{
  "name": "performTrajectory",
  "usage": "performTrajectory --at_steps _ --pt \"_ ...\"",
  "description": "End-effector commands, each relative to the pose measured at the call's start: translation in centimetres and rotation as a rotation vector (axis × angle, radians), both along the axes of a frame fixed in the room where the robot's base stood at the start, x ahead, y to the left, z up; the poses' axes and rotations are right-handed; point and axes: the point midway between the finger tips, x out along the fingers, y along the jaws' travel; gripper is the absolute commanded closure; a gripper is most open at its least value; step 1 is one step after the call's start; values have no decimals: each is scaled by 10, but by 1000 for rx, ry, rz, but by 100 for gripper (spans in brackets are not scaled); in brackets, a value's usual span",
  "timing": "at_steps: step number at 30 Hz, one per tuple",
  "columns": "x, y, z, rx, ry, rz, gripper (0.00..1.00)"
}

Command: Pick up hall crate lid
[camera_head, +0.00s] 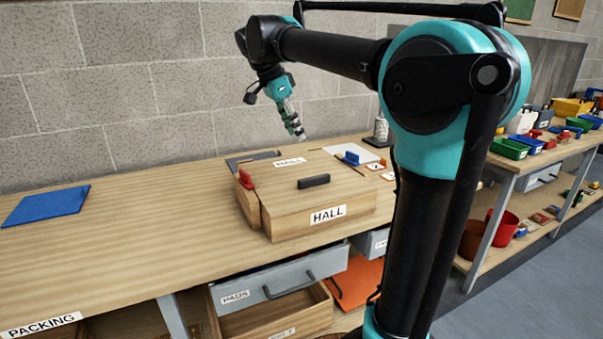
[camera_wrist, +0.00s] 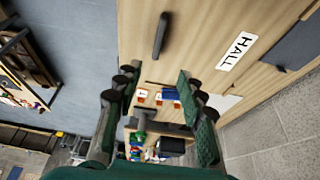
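The hall crate (camera_head: 285,222) is a wooden box with a HALL label on its front, standing on the bench. Its pale wooden lid (camera_head: 275,180) lies flat on top, with a dark bar handle (camera_head: 314,181) and a second HALL label. In the wrist view the lid (camera_wrist: 195,25) fills the upper middle, with the handle (camera_wrist: 160,36) and label. My gripper (camera_head: 298,134) hangs above and behind the lid, clear of it. The wrist view shows its two fingers (camera_wrist: 155,88) spread apart with nothing held between them.
A red handle (camera_head: 246,179) stands at the crate's left side. A blue handle (camera_head: 351,158) is behind it to the right, near small orange-marked cards. A grey drawer (camera_head: 280,283) is below. The bench (camera_head: 130,235) left of the crate is mostly clear, with a blue sheet (camera_head: 46,205).

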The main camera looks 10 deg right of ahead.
Motion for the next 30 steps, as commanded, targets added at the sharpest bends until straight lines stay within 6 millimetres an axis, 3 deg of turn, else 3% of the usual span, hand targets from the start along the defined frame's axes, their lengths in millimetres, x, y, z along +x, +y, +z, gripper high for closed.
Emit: performTrajectory --at_steps 15,26,30 --pt "10 -34 -87 0 1 -1 60" --pt "13 -44 -116 0 0 0 60" --pt "13 -49 -135 0 0 0 60"
